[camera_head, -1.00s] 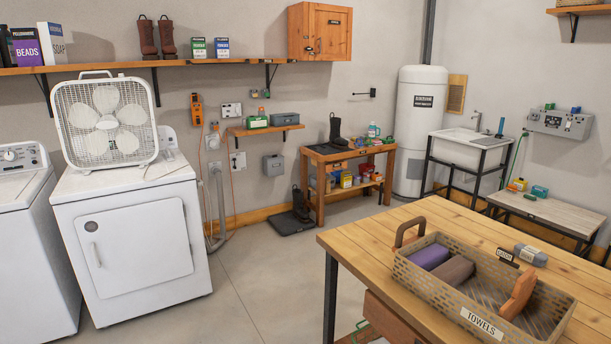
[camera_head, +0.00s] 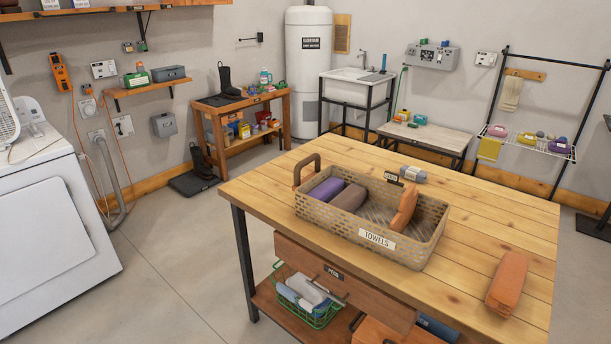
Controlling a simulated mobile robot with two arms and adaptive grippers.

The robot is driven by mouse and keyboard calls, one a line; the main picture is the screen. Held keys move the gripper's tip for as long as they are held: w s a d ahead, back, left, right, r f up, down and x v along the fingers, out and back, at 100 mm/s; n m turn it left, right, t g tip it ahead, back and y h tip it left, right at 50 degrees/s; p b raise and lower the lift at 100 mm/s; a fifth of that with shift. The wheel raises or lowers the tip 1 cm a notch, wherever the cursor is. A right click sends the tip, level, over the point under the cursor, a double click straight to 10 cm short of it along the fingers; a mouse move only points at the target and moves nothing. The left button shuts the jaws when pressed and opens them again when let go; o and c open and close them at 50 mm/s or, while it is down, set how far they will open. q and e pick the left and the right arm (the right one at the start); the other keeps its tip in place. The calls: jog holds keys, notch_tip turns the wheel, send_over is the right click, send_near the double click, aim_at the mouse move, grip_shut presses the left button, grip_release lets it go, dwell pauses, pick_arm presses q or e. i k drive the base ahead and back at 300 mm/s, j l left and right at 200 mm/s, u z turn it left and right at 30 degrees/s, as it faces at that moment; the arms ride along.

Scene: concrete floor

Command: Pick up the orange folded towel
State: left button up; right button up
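An orange folded towel (camera_head: 506,284) lies on the wooden table (camera_head: 462,205) near its right front corner, to the right of the towel basket. A second orange towel-like piece (camera_head: 405,208) leans at a tilt inside the right end of the woven basket (camera_head: 405,249), which is labelled TOWELS. A purple rolled towel (camera_head: 326,190) and a brown rolled towel (camera_head: 349,197) lie in the basket's left part. Neither of my grippers shows in the head view.
A grey roll (camera_head: 413,174) and a small dark label (camera_head: 394,178) are behind the basket. A drawer (camera_head: 300,258) and a green wire basket (camera_head: 306,299) with cloths are below the tabletop. The tabletop between the woven basket and the orange towel is clear.

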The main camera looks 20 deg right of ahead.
aim_at(503, 297)
jog(key=z, duration=1.9)
jog(key=i+j, duration=0.15)
jog(key=j, duration=0.15)
jog(key=i+j+z, duration=0.1)
jog(key=j, duration=0.2)
jog(key=i+j, duration=0.2)
jog(key=j+z, duration=0.05)
jog(key=j, duration=0.05)
